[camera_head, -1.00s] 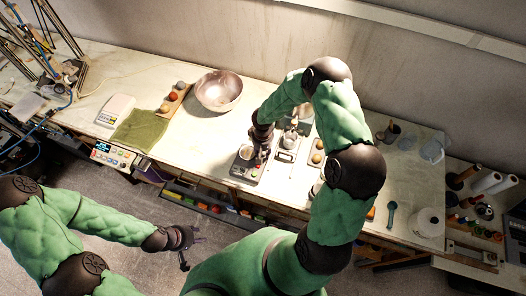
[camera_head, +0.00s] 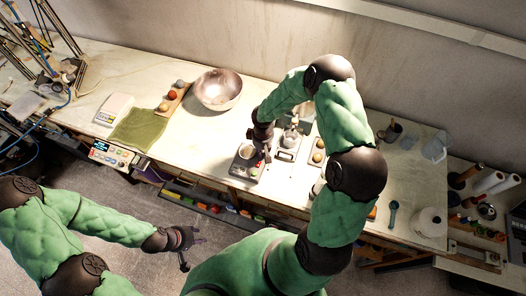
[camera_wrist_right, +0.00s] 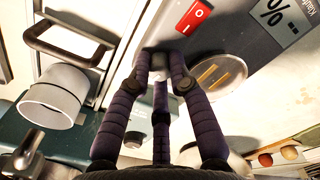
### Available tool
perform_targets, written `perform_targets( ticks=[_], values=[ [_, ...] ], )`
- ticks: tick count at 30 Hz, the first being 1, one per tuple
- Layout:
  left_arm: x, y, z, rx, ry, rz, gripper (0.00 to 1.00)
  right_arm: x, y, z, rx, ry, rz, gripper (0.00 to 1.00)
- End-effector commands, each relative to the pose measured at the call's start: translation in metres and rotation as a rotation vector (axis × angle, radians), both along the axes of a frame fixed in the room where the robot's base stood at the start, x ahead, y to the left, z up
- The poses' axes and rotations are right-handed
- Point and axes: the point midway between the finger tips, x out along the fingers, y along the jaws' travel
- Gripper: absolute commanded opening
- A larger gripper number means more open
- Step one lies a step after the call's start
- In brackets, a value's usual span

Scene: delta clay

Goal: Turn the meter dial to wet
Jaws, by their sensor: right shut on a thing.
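The grey meter (camera_head: 241,170) stands near the front edge of the bench. The right wrist view shows its grey face (camera_wrist_right: 255,50) with a "%" display and a round metal plate with yellow strips. My right gripper (camera_head: 266,156) is over the meter. In the wrist view its purple fingers (camera_wrist_right: 160,62) are shut around a small pale knob, apparently the dial. The fingers cover most of the knob, so its pointer and setting are hidden. My left gripper (camera_head: 193,253) hangs in front of the bench, empty, its fingers apart.
A red rocker switch (camera_wrist_right: 194,17) sits close to the fingers. A white cup-like part (camera_wrist_right: 55,95) and a dark handle (camera_wrist_right: 70,40) lie left in the wrist view.

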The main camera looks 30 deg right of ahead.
Motion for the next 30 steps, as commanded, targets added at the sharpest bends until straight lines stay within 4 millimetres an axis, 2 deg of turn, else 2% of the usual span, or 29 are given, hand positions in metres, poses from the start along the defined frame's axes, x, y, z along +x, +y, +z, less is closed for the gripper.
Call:
perform_targets(
  ticks=[18, 30],
  values=[
    [0.0001, 0.0000, -0.0068, 0.000, 0.000, 0.000, 0.40, -0.0003, 0.0005, -0.0004, 0.001, 0.000, 0.575, 0.00],
    [0.0000, 0.0000, -0.0044, 0.000, 0.000, 0.000, 0.40, -0.0003, 0.0004, -0.0002, 0.001, 0.001, 0.815, 0.00]
  ],
)
